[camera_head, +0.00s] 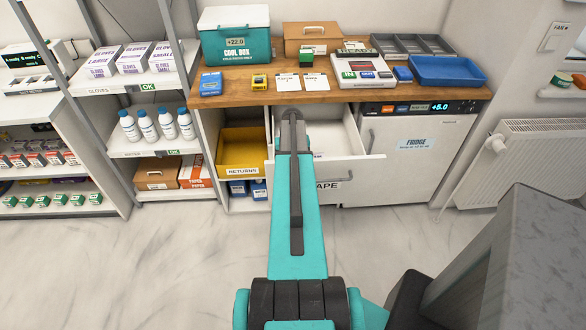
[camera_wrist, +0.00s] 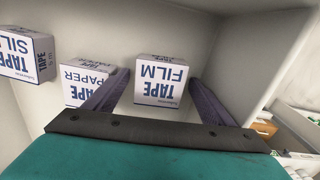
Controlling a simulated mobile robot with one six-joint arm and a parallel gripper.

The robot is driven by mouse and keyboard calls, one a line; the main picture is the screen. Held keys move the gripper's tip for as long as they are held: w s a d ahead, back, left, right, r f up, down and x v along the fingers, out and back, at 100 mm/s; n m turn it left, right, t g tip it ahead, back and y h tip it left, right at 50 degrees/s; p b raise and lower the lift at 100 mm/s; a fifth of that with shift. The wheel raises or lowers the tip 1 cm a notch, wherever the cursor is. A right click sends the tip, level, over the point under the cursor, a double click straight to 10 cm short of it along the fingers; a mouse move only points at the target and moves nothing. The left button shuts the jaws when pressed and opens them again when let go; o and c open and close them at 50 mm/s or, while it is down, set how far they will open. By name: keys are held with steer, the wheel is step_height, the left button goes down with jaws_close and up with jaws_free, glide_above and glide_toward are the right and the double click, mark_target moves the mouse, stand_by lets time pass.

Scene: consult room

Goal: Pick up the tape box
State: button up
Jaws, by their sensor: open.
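Three white tape boxes with blue lettering stand in the open drawer in the wrist view: a film box (camera_wrist: 160,82), a paper box (camera_wrist: 82,84) and a silk box (camera_wrist: 24,55) at the left edge. My gripper (camera_wrist: 157,80) is open. Its two dark fingers reach toward the film box, one on each side of it in the picture; I cannot tell whether they touch it. The left finger partly covers the paper box. In the head view my arm reaches over the drawer (camera_head: 372,172) labelled TAPE and hides most of its contents.
The wooden counter (camera_head: 440,92) above the drawer holds a cool box (camera_head: 235,48), a blue tray (camera_head: 447,71) and small packs. A yellow returns bin (camera_head: 240,150) is left of the drawer. The fridge (camera_head: 410,150) is right. The floor in front is clear.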

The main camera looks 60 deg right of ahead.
steer(key=c, duration=1.2)
steer(key=shift+o, duration=0.2)
steer(key=shift+r, duration=0.1)
steer(key=shift+r+b, duration=1.25)
steer(key=shift+r, duration=3.7)
steer(key=w+a+r+n, duration=0.4)
steer(key=w+a+r, duration=0.1)
steer(key=w+a, duration=0.6)
steer(key=w+a+r+n, duration=0.3)
steer(key=w+a+r, duration=0.2)
steer(key=w+a, duration=0.65)
steer(key=w+a+r+n, duration=0.1)
steer(key=a+r+n, duration=0.1)
steer(key=a, duration=1)
steer(key=w+a+r+n, duration=0.1)
steer(key=a+n, duration=0.3)
steer(key=a, duration=0.7)
steer(key=w+a+r+n, duration=0.1)
steer(key=a+r, duration=0.3)
steer(key=a, duration=0.8)
steer(key=shift+a+n, duration=0.35)
steer(key=shift+n, duration=0.55)
